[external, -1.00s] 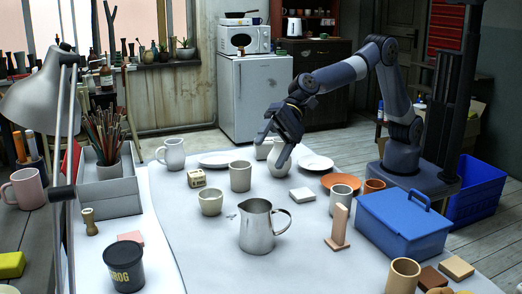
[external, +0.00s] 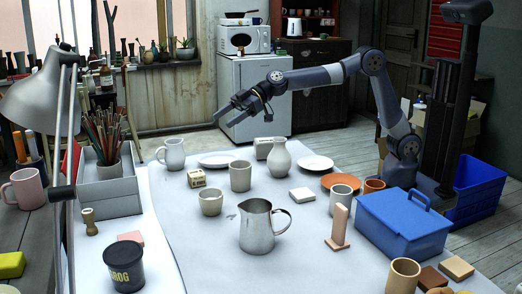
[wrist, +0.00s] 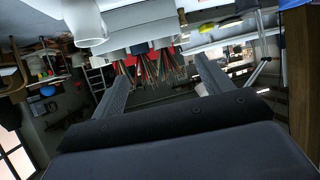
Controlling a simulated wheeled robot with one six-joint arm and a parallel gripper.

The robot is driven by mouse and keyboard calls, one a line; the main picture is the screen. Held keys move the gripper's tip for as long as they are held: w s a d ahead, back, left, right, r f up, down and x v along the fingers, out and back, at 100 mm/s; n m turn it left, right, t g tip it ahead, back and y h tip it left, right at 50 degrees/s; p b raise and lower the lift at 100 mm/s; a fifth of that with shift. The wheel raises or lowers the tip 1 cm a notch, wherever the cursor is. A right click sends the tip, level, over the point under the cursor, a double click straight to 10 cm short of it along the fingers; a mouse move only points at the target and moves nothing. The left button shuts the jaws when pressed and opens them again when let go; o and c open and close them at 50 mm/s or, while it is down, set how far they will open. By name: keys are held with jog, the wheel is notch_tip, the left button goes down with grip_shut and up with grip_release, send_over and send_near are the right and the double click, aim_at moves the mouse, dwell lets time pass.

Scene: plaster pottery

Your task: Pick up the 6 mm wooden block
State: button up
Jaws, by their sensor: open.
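A small pale wooden block (external: 196,178) with dark marks on its faces lies on the white table left of the grey cup; the marks are too small to read. My gripper (external: 225,115) is open and empty, high above the back of the table, pointing left. It is above and behind the block, well apart from it. In the wrist view my two fingers are spread apart (wrist: 160,72), with nothing between them. I cannot make out the block in the wrist view.
A cream jug (external: 173,154), plate (external: 217,160), bowl (external: 210,202), grey cup (external: 240,176) and tall vase (external: 280,160) stand around the block. A metal pitcher (external: 257,228) is in front. Brushes (wrist: 150,66) and the grey box (wrist: 150,22) show upside down in the wrist view.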

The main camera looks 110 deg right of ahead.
send_near(198, 172)
jog(key=shift+p+x, duration=2.15)
jog(key=shift+x, duration=2.05)
jog(key=shift+f, duration=0.1)
jog(key=shift+c, duration=0.2)
jog(key=c, duration=1.1)
